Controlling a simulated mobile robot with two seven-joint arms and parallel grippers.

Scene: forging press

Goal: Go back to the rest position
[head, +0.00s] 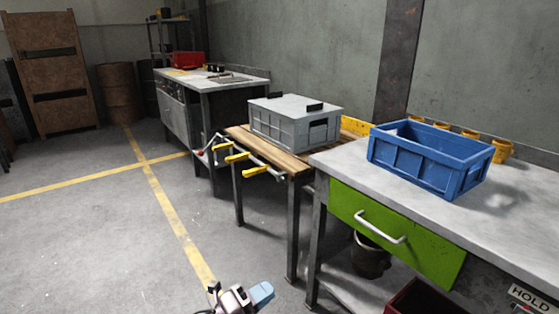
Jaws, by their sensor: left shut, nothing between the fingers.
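My left gripper (217,290) shows at the bottom edge of the head view, low over the grey floor. Its fingers are shut with nothing between them. It is apart from the tables and the boxes. Much of the arm behind it is cut off by the frame edge. My right gripper is not in view.
A blue crate (425,178) stands on the grey workbench (340,160) with a green drawer (390,235) at right. A grey lidded box (290,128) stands on a wooden table (240,133) with yellow-handled clamps. A metal bench (180,108) stands behind. The floor (90,240) at left is clear.

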